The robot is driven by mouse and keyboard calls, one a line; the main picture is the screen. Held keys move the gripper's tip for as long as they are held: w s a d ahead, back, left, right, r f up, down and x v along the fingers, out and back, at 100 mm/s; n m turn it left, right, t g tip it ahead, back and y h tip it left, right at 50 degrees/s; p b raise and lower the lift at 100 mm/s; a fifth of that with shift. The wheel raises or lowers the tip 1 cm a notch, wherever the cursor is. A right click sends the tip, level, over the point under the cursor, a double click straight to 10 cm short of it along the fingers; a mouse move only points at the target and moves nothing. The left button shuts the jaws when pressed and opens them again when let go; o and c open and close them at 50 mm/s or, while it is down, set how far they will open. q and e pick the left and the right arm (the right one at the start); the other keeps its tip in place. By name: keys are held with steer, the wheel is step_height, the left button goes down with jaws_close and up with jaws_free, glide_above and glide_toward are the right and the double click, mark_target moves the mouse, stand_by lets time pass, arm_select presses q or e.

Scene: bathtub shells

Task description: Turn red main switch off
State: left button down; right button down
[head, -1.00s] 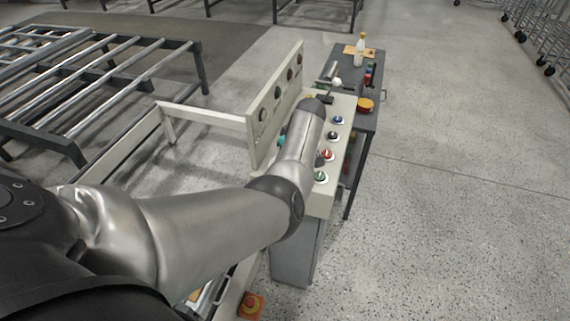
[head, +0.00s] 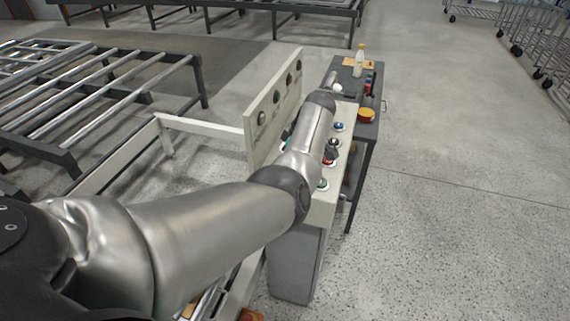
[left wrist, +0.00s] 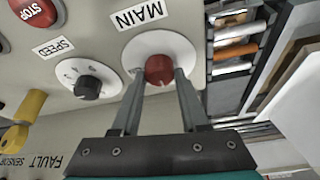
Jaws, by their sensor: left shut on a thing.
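The red main switch (left wrist: 159,69) is a round red knob on a white disc, beside the upside-down label MAIN, in the left wrist view. My left gripper (left wrist: 158,80) has one finger on each side of the knob and is shut on it. In the head view my left arm reaches over the control console (head: 318,208), and its forearm hides the main switch and most of the gripper. My right gripper is not in view.
A black SPEED knob (left wrist: 88,86), a red STOP button (left wrist: 35,10) and a yellow switch (left wrist: 25,115) sit near the main switch. A dark side table (head: 346,103) with a bottle (head: 359,62) stands behind the console.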

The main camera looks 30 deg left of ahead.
arm_select(q)
steer(key=shift+c, duration=2.1)
jaws_free()
steer(key=p+v, duration=0.1)
steer(key=v, duration=1.4)
steer(key=shift+p, duration=0.4)
steer(key=shift+s, duration=0.1)
